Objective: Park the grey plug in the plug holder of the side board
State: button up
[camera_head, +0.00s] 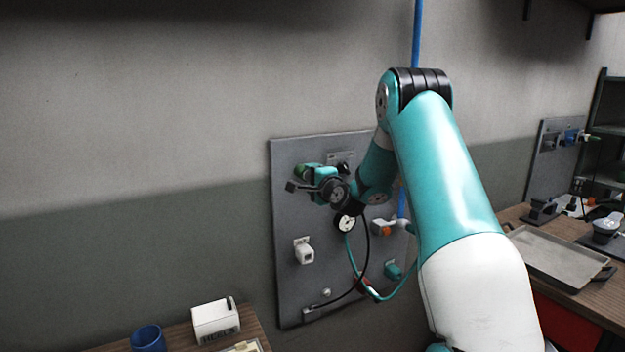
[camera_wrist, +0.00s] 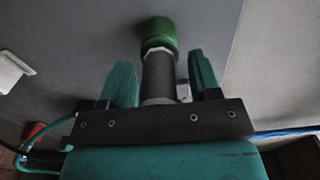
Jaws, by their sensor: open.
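My gripper (camera_head: 310,180) is at the upper left of the grey side board (camera_head: 286,225). In the wrist view, my gripper (camera_wrist: 160,62) has its two teal fingers apart. A dark grey cylinder (camera_wrist: 158,76), which looks like the grey plug, stands between them with a gap on each side. Its far end meets a pale collar and a green round part (camera_wrist: 158,32) at the board. In the head view my gripper mostly hides the plug; a bit of green shows there. A white holder-like block (camera_head: 304,251) sits lower on the board; I cannot tell whether it is the plug holder.
An orange-and-white fitting (camera_head: 383,228) and a teal fitting (camera_head: 393,270) sit on the board's right. A black cable (camera_head: 350,288) loops across its lower part. A white box (camera_head: 214,320) and blue cup (camera_head: 148,338) stand lower left. A tray (camera_head: 555,258) lies at right.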

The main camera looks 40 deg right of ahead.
jog(key=shift+w+r, duration=0.1)
jog(key=shift+r, duration=0.1)
dwell(0.7)
grip_shut()
jog(key=shift+s+a+f+b, duration=0.1)
jog(key=shift+s+f+b, duration=0.15)
jog(key=shift+b, duration=0.3)
jog(key=shift+b+v, duration=1.9)
jog(key=shift+v, duration=0.8)
notch_tip(320, 180, down, 28)
jog(key=s+b, duration=0.2)
jog(key=b, duration=2.6)
jog(key=shift+a, duration=0.25)
